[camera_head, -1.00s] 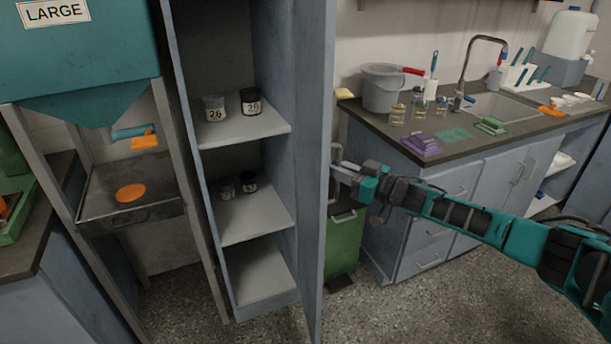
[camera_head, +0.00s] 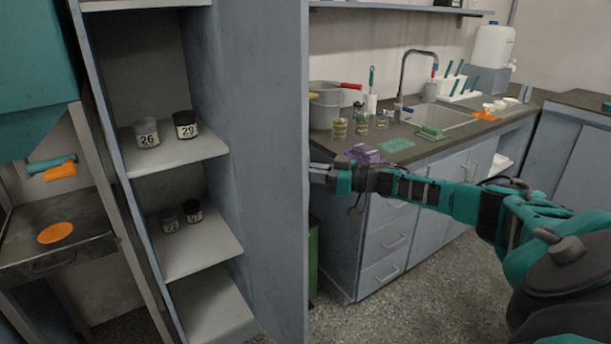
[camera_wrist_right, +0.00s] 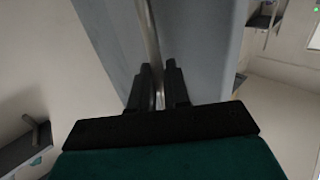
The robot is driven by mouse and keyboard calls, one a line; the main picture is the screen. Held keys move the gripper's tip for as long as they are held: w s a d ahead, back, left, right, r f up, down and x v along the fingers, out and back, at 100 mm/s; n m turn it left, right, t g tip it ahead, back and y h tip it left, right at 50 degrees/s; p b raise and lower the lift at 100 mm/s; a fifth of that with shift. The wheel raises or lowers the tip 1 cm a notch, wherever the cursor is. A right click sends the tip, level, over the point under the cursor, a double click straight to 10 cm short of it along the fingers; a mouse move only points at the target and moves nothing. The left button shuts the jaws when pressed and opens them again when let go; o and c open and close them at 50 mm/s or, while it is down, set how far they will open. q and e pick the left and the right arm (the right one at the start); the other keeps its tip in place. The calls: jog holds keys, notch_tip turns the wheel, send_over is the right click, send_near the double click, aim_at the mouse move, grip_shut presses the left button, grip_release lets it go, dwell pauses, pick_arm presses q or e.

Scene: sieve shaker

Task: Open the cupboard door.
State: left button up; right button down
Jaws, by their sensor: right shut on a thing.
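The cupboard (camera_head: 105,110) stands open, with its grey-blue door (camera_head: 265,150) swung out to the right of the shelves. My right gripper (camera_head: 318,173) is at the outer side of the door, near its free edge. In the right wrist view, its two black fingers (camera_wrist_right: 163,88) are shut on the vertical metal bar handle (camera_wrist_right: 152,40) of the door. In the head view the door hides the handle and the fingertips. My left gripper is not in view.
The cupboard shelves (camera_head: 190,150) hold several numbered jars. To the left is a teal hopper frame with a metal tray (camera_head: 95,246). To the right, a sink counter (camera_head: 345,143) carries a bucket, glasses and sponges. A green bin (camera_head: 313,262) is partly hidden behind the door.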

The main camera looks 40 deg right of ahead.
jog(key=shift+w+a+r, duration=0.15)
jog(key=shift+w+r, duration=0.05)
jog(key=shift+r, duration=0.15)
jog(key=c, duration=1.4)
grip_release()
jog(key=shift+w+f, duration=0.1)
jog(key=shift+c, duration=0.2)
jog(key=shift+o, duration=0.5)
jog(key=shift+w+a+f, duration=0.1)
jog(key=shift+a+f, duration=0.05)
jog(key=shift+f, duration=0.1)
jog(key=v, duration=1.3)
